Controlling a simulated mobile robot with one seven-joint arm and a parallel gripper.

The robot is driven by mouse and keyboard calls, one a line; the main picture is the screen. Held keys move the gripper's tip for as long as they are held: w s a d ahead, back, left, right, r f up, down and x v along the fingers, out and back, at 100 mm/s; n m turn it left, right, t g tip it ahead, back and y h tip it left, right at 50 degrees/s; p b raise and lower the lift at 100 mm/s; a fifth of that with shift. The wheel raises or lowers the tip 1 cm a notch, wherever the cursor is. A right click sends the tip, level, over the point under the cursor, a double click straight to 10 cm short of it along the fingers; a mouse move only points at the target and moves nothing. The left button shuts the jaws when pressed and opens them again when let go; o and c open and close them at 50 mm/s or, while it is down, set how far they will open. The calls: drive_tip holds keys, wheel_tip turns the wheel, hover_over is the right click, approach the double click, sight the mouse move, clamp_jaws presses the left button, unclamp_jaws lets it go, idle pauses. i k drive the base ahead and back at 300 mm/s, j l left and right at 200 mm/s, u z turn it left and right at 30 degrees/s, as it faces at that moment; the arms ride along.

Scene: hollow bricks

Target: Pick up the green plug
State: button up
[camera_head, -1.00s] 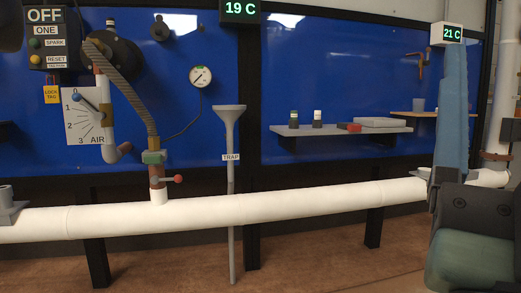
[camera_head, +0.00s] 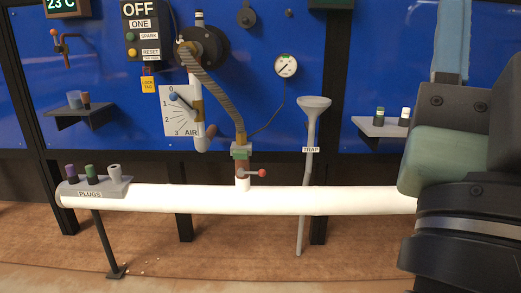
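The green plug (camera_head: 91,175) stands upright in a grey holder (camera_head: 118,188) labelled PLUGS, at the left end of the white pipe. It is the middle one of three, between a purple plug (camera_head: 71,172) on its left and a light grey plug (camera_head: 115,172) on its right. My arm fills the right edge of the view, far from the plugs. My gripper's fingers cannot be made out.
The white pipe (camera_head: 290,200) runs across the front. A valve with a red knob (camera_head: 262,173) and a grey funnel (camera_head: 314,103) labelled TRAP rise near it. A small shelf (camera_head: 85,113) with cups hangs above the plugs. The floor in front is clear.

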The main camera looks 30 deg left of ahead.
sight(90, 170)
drive_tip(key=u, duration=1.45)
